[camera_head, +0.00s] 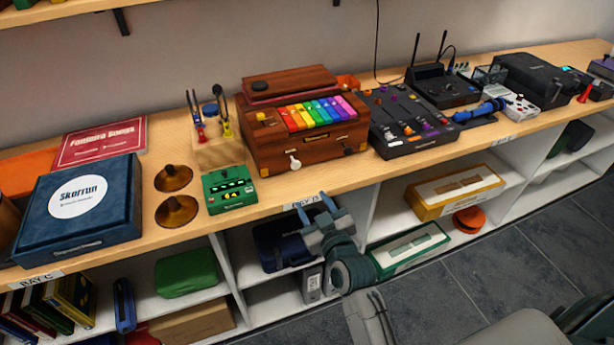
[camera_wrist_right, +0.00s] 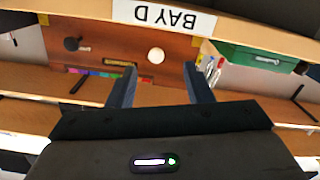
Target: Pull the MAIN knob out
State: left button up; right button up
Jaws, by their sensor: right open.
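A wooden instrument box (camera_head: 310,140) with rainbow keys stands on the shelf top. Its front has a white knob (camera_head: 295,162) at left and a dark knob (camera_head: 348,150) at right. The wrist view shows the front upside down, with the white knob (camera_wrist_right: 156,55) and dark knob (camera_wrist_right: 71,44). I cannot read which is MAIN. My right gripper (camera_head: 316,206) is open and empty, in front of and below the shelf edge. In the wrist view its fingers (camera_wrist_right: 160,72) point toward the white knob, apart from it. My left gripper is not in view.
A green pedal (camera_head: 229,190) stands left of the box and a dark mixer (camera_head: 410,122) right of it. The BAY D label (camera_wrist_right: 168,16) is on the shelf edge. Cubbies below hold cases, including a green-edged box (camera_head: 412,250). Space before the shelf looks clear.

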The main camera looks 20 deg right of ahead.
aim_at(297, 166)
jog(key=w+p, duration=0.1)
jog(key=w, duration=0.2)
jog(key=w+r+p, duration=0.1)
jog(key=w, duration=0.2)
jog(key=w+r+p, duration=0.1)
jog(key=w, duration=0.2)
jog(key=shift+w+r, duration=0.15)
jog(key=shift+w, duration=0.6)
